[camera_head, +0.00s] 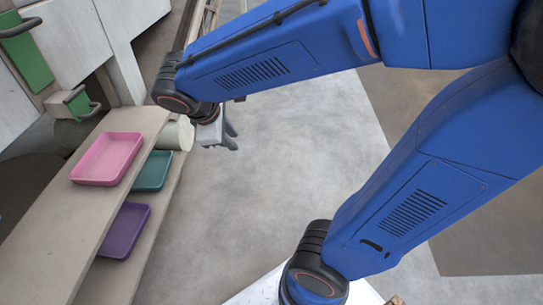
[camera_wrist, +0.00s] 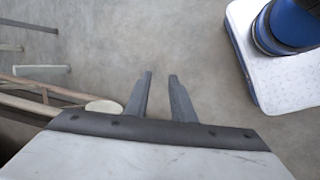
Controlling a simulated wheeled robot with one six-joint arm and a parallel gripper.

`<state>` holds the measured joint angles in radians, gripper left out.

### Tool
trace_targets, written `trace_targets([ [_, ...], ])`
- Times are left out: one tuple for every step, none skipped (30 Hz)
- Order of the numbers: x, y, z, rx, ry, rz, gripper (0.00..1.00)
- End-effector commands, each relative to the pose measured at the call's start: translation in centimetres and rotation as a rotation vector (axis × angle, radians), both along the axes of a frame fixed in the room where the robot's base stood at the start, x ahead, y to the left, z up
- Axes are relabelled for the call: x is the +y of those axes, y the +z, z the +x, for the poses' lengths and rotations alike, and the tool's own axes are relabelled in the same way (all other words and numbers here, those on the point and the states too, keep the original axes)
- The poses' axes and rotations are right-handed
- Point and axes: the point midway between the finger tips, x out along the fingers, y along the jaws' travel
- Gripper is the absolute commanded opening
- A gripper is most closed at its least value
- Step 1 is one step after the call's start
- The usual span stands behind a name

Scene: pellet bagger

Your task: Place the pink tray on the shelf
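The pink tray (camera_head: 107,158) lies flat and empty on the top board of the wooden shelf (camera_head: 52,223) at the left of the head view. My gripper (camera_head: 231,136) is to the right of the tray and shelf, apart from both, over the grey floor. In the wrist view my gripper (camera_wrist: 160,82) shows two dark fingers with a gap between them and only floor in the gap. It holds nothing. The tray is not in the wrist view.
A teal tray (camera_head: 154,171) and a purple tray (camera_head: 124,230) sit on a lower board. A pale cylinder (camera_head: 177,134) is beside the shelf's far end. Floor (camera_head: 270,175) right of the shelf is clear.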

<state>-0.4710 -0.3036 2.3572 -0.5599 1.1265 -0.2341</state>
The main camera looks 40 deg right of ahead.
Motion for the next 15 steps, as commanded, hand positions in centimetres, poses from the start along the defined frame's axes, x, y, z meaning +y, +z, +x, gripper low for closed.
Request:
trace_targets([
  [-1.2, 0.3, -1.3, -0.023, -0.068, 0.054, 0.22],
  [-1.6, 0.2, -2.0, -0.035, -0.108, 0.087, 0.22],
  [-2.2, 0.3, -2.9, -0.051, -0.158, 0.13, 0.22],
  [-2.5, 0.4, -3.6, -0.065, -0.196, 0.163, 0.22],
  [-2.9, 0.4, -4.2, -0.078, -0.235, 0.195, 0.22],
  [-3.3, 0.4, -5.2, -0.095, -0.284, 0.237, 0.22],
  [-3.5, 0.4, -5.8, -0.111, -0.323, 0.269, 0.22],
  [-3.7, 0.5, -6.4, -0.127, -0.359, 0.301, 0.22],
  [-4.0, 0.5, -7.3, -0.146, -0.409, 0.342, 0.22],
  [-4.2, 0.5, -7.8, -0.162, -0.447, 0.373, 0.22],
  [-4.3, 0.6, -8.4, -0.179, -0.483, 0.405, 0.22],
  [-4.4, 0.6, -9.2, -0.201, -0.531, 0.448, 0.22],
  [-4.5, 0.6, -9.7, -0.217, -0.566, 0.478, 0.22],
  [-4.5, 0.7, -10.2, -0.233, -0.598, 0.506, 0.22],
  [-4.5, 0.7, -10.7, -0.255, -0.64, 0.543, 0.22],
])
